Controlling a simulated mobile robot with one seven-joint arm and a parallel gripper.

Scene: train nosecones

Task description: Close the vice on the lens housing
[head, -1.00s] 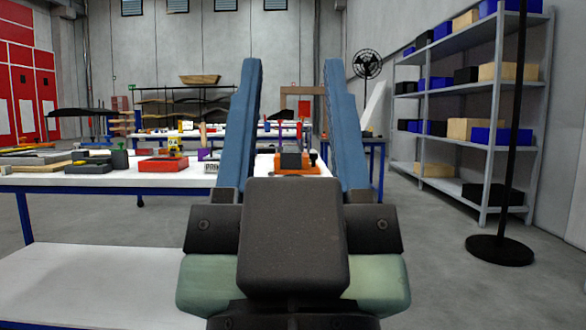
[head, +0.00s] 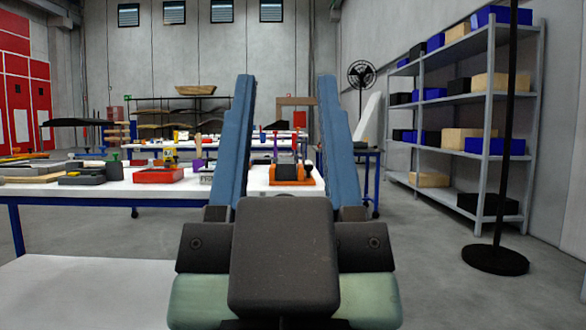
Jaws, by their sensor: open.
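An orange piece (head: 291,181), which looks like the vice, sits on the white table straight ahead, small in the head view. A dark grey block (head: 286,174) shows at its middle; I cannot tell whether this is the lens housing or part of the vice. How far apart the vice jaws are is too small to tell. My gripper (head: 286,77) points forward with its two long blue fingers wide apart and nothing between them. The orange piece appears between the fingers, lower than the tips in the picture and farther away, touched by neither.
The white worktable (head: 110,190) ahead holds a red tray (head: 158,175) and several tools at left. A white surface (head: 85,290) lies at near left. A shelf rack (head: 485,130) and a black pole on a round base (head: 495,260) stand right. Grey floor is free between.

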